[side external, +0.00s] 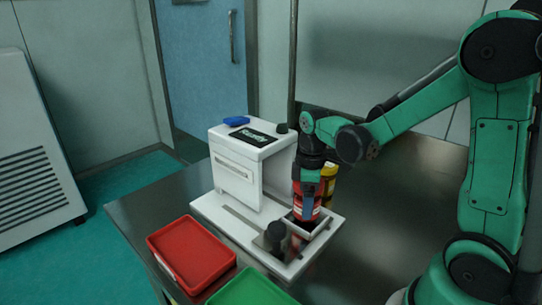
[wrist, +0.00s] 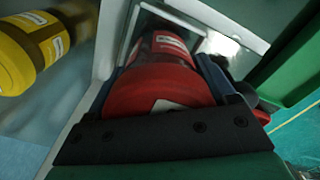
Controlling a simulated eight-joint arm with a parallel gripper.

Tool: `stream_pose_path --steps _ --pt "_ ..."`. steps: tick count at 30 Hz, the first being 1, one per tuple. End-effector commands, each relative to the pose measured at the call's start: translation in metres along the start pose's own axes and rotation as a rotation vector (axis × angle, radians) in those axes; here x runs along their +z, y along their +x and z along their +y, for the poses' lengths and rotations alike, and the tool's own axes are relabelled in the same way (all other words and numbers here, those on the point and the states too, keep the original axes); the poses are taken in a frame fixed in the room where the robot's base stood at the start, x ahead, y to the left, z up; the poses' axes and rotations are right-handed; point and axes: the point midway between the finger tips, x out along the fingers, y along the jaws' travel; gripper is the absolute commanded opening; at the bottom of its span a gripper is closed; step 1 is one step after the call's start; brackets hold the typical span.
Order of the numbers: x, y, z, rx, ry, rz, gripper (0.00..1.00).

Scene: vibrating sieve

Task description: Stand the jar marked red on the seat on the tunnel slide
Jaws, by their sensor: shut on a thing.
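The jar marked red (side external: 299,200) is dark with a red cap and a pale label; it also shows in the wrist view (wrist: 163,88). My gripper (side external: 308,206) is shut around the jar, with a blue finger on either side of it in the wrist view. The jar is roughly upright at the square metal-rimmed seat (side external: 318,229) on the tunnel slide (side external: 254,223). The jar's base is partly hidden by the seat rim, and I cannot tell whether it touches the seat floor.
The white sieve machine (side external: 236,173) stands left of the jar, with a blue item (side external: 236,121) on top. A yellow-capped jar (side external: 329,180) stands close behind my gripper. A black knob (side external: 276,232) rises beside the seat. Red (side external: 190,252) and green (side external: 250,288) trays lie in front.

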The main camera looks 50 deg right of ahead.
Motion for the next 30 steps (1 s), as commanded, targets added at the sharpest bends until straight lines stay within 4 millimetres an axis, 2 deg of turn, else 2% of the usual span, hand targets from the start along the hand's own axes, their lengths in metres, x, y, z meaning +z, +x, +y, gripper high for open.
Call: stream_pose_path --steps 3,14,15,17,26,30 --pt "0.000 0.008 0.000 0.000 0.000 0.000 0.20" --pt "0.000 0.011 0.000 0.000 0.000 0.000 0.20" --pt "0.000 0.012 0.000 0.000 0.000 0.000 0.83" --pt "0.000 0.011 0.000 0.000 0.000 0.000 1.00" --pt "0.000 0.010 0.000 0.000 0.000 0.000 1.00" --pt "0.000 -0.002 0.000 0.000 0.000 0.000 1.00"
